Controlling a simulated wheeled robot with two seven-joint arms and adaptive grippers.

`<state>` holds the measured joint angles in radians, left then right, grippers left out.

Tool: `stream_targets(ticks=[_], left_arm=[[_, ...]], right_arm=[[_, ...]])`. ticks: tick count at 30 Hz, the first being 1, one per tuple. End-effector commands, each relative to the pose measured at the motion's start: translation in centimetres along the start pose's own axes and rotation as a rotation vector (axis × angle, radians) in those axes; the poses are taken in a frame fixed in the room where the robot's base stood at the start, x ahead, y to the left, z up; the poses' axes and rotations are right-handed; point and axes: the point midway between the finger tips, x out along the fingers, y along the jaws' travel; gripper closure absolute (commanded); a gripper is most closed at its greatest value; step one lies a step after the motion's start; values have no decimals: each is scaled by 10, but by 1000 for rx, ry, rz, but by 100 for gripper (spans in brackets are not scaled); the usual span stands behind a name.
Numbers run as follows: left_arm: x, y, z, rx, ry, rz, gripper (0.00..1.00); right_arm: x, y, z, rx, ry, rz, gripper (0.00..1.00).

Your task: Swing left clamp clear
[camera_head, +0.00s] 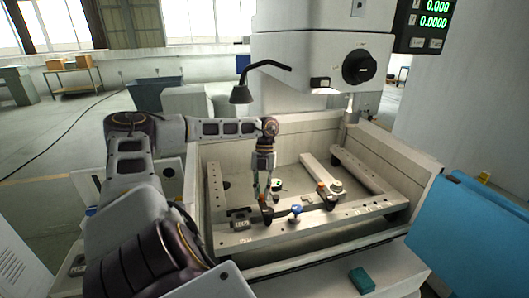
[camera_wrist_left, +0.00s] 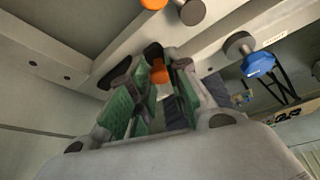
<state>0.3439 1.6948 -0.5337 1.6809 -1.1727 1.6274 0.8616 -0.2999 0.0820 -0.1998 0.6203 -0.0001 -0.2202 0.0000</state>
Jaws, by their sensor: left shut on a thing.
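The left clamp (camera_head: 265,210) is a dark clamp with an orange part, on the front rail of the frame in the machine tank. My left gripper (camera_head: 262,186) reaches down to it and is shut on it. In the left wrist view my gripper's green-padded fingers (camera_wrist_left: 152,92) stand either side of the clamp's orange part (camera_wrist_left: 160,71); the fingers partly hide the clamp. The right clamp (camera_head: 325,198), also dark with an orange part, sits farther right on the rail. My right gripper is not in view.
A blue knob (camera_head: 295,210) stands just right of the left clamp and shows in the left wrist view (camera_wrist_left: 259,64). The tank's walls (camera_head: 290,133) surround the frame. A lamp (camera_head: 240,94) and the machine head (camera_head: 320,60) hang above. A teal block (camera_head: 362,280) lies in front.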

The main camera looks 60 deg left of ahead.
Motion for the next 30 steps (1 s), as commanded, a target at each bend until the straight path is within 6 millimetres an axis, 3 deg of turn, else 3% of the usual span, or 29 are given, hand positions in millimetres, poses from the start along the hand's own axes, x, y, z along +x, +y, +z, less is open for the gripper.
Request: stream_targets(ticks=[9,10,15,30], left_arm=[[0,-1,-1,6,1,-1,100],[0,-1,-1,6,1,-1,79],[0,-1,-1,5,1,-1,58],[-6,-1,0,3,0,0,58]], right_arm=[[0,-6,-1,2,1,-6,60],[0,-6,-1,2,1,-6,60],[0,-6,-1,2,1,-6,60],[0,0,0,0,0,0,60]])
